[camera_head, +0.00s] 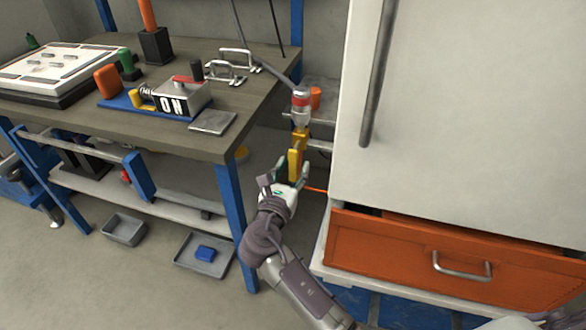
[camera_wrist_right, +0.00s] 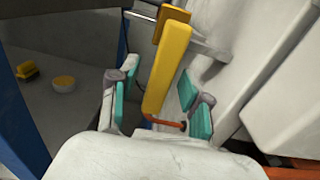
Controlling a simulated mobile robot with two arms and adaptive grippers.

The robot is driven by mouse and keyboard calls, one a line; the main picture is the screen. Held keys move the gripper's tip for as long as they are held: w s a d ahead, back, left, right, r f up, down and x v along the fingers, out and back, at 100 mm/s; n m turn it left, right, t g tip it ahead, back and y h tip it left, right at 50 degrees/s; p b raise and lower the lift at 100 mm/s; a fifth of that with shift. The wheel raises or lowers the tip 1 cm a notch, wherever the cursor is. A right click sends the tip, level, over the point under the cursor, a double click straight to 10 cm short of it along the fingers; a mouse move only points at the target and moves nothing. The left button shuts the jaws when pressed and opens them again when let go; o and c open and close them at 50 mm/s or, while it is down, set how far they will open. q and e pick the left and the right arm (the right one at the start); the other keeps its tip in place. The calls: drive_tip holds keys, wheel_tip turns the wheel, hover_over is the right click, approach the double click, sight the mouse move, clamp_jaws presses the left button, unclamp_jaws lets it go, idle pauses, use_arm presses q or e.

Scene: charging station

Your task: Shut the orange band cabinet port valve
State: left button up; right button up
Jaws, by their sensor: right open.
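The valve's yellow handle (camera_head: 295,158) hangs down below a grey fitting with an orange-red band (camera_head: 301,98), in the gap between the workbench and the white cabinet. In the right wrist view the long yellow handle (camera_wrist_right: 168,65) runs up to a darker yellow-brown block (camera_wrist_right: 172,20) at a metal pipe. My right gripper (camera_head: 285,180) is open at the handle's lower end. In the right wrist view its teal-padded fingers (camera_wrist_right: 160,108) stand on both sides of the handle, with gaps visible. My left gripper is not in view.
The white cabinet (camera_head: 470,120) stands close on the right, with an orange drawer (camera_head: 450,258) partly open below. The workbench (camera_head: 230,130) with an ON block (camera_head: 180,97) is on the left. Grey trays (camera_head: 205,255) lie on the floor.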

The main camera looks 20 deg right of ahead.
drive_tip(key=shift+w+d, duration=0.2)
clamp_jaws()
idle(0.3)
